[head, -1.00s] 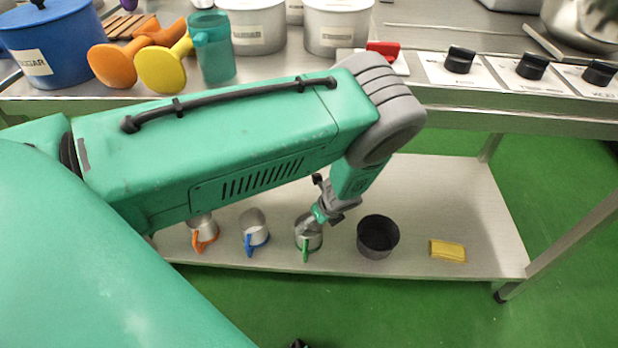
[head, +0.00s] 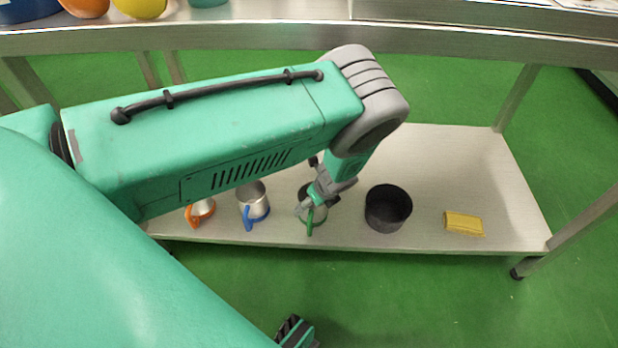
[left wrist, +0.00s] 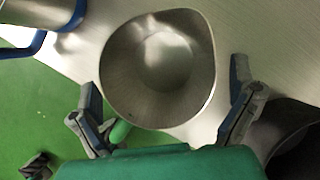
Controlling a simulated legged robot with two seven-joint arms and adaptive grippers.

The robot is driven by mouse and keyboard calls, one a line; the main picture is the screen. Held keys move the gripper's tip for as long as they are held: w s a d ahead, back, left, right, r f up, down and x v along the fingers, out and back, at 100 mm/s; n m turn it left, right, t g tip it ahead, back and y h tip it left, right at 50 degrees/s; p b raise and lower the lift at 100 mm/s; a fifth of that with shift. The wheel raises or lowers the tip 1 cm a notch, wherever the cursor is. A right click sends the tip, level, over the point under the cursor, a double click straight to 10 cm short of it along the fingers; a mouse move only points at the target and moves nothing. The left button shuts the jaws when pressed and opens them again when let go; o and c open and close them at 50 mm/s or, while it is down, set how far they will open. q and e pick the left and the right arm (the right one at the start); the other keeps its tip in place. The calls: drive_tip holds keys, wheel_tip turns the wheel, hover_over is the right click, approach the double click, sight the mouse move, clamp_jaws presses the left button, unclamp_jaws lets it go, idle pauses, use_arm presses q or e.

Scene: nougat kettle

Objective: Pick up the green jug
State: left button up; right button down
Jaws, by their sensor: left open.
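The green jug (head: 318,216) is a metal jug with a green handle, upright on the low shelf. My left gripper (head: 322,198) reaches down over it and hides part of its rim. In the left wrist view the jug's round mouth (left wrist: 158,65) lies between the two spread fingers of the left gripper (left wrist: 165,85). The jug looks empty, and its green handle (left wrist: 120,131) points towards my side. The fingers are open, one on each side of the jug; whether they touch it I cannot tell.
A blue-handled jug (head: 254,203) and an orange-handled jug (head: 203,209) stand to the left. A dark pot (head: 388,209) stands close on the right, with a yellow sponge (head: 463,223) beyond it. The table edge (head: 250,40) runs above the low shelf (head: 460,170).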

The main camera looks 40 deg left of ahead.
use_arm(q)
drive_tip(key=shift+a+f, duration=0.15)
drive_tip(key=shift+f, duration=0.15)
drive_tip(key=shift+a+r, duration=0.1)
drive_tip(key=c, duration=1.2)
drive_tip(key=shift+w+r, duration=0.1)
drive_tip(key=shift+c, duration=0.3)
